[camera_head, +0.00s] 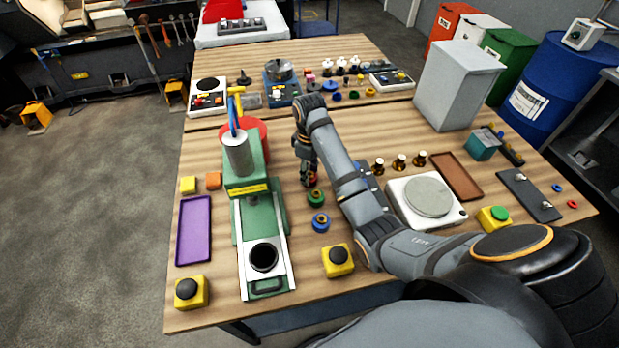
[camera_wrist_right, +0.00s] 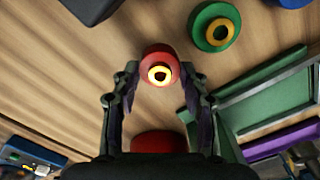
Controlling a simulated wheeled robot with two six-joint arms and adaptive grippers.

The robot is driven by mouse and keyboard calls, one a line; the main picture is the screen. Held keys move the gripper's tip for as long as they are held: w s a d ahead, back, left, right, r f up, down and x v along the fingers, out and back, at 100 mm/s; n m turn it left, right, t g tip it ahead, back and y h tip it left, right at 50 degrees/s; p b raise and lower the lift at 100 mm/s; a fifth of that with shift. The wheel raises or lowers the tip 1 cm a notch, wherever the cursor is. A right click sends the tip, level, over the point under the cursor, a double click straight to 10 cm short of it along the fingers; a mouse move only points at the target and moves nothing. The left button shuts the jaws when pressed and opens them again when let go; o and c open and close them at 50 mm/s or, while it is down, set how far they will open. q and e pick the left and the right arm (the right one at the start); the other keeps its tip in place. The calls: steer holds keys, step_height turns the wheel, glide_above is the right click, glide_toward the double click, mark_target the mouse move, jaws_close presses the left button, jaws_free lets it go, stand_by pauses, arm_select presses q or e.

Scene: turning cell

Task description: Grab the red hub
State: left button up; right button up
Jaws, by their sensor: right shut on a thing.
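The red hub (camera_wrist_right: 160,60), a small round piece with a yellow centre, is between the fingertips of my right gripper (camera_wrist_right: 160,76) in the wrist view. In the head view my right gripper (camera_head: 310,176) points down over the wooden table, shut on the red hub (camera_head: 311,183), which shows only as a small red patch. I cannot tell whether the hub is clear of the tabletop. A green hub (camera_head: 316,198) stands just in front of it, and a blue hub (camera_head: 320,222) farther forward. My left gripper is not in view.
A green press (camera_head: 245,185) stands left of my right gripper, with a red round part (camera_head: 258,130) behind it. Amber bottles (camera_head: 399,161) and a round-plate scale (camera_head: 428,196) are to the right. A yellow button box (camera_head: 338,260) is in front. A purple tray (camera_head: 194,230) lies far left.

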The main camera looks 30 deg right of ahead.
step_height(320, 180, up, 4)
steer(key=p, duration=0.4)
steer(key=shift+r, duration=0.15)
steer(key=s+a+r+p, duration=0.3)
steer(key=s+r+p, duration=0.1)
steer(key=s+p, duration=0.2)
steer(key=s+a+r+p, duration=0.2)
steer(key=s+r+p, duration=0.2)
steer(key=s+p, duration=0.2)
steer(key=shift+s+a+r+p, duration=0.35)
steer(key=shift+a+p, duration=0.05)
steer(key=shift+p, duration=0.5)
